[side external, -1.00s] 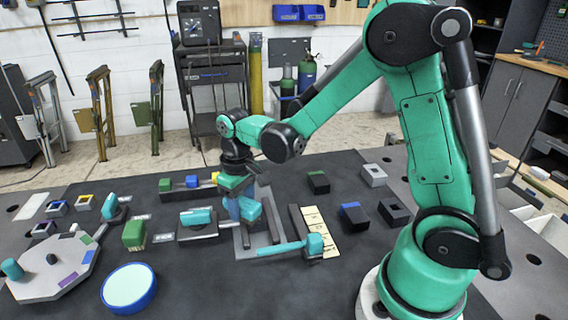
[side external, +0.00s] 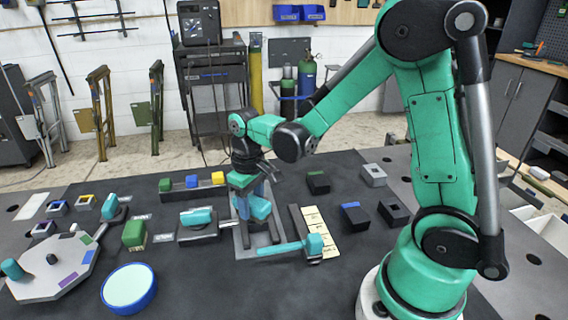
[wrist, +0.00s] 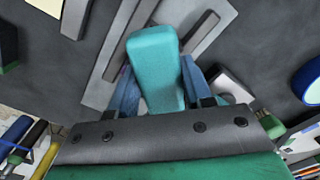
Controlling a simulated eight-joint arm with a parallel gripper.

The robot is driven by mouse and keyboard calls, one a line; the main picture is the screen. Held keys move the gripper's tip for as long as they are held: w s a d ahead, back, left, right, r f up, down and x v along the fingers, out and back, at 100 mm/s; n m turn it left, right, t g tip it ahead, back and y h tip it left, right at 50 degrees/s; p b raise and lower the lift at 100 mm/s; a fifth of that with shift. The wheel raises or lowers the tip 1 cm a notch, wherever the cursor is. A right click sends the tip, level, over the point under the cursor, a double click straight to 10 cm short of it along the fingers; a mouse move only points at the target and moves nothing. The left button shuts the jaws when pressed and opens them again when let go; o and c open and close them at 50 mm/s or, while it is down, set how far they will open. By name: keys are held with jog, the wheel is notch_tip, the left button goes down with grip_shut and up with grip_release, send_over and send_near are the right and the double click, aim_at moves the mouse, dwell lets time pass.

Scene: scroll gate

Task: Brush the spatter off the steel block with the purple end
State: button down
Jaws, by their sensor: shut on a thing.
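My gripper (side external: 253,200) points down, its blue fingers shut on a teal block-shaped handle (side external: 260,208). In the wrist view the teal handle (wrist: 155,60) sits between the fingers. It is over a grey plate (side external: 242,250) with dark rails; whether it touches the plate is hidden. A purple strip (side external: 68,279) marks the edge of a grey octagonal plate (side external: 40,288) at the left. A green brush-like block (side external: 134,234) stands near it. A grey block (side external: 374,175) stands at the back right. I cannot make out spatter on any block.
A round blue-rimmed dish (side external: 129,289) is at the front left. A rack with coloured blocks (side external: 192,184) stands behind. The front middle of the table is clear.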

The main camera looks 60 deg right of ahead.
jog(key=shift+w+a, duration=0.75)
jog(key=shift+s+d, duration=1.95)
notch_tip(320, 180, up, 8)
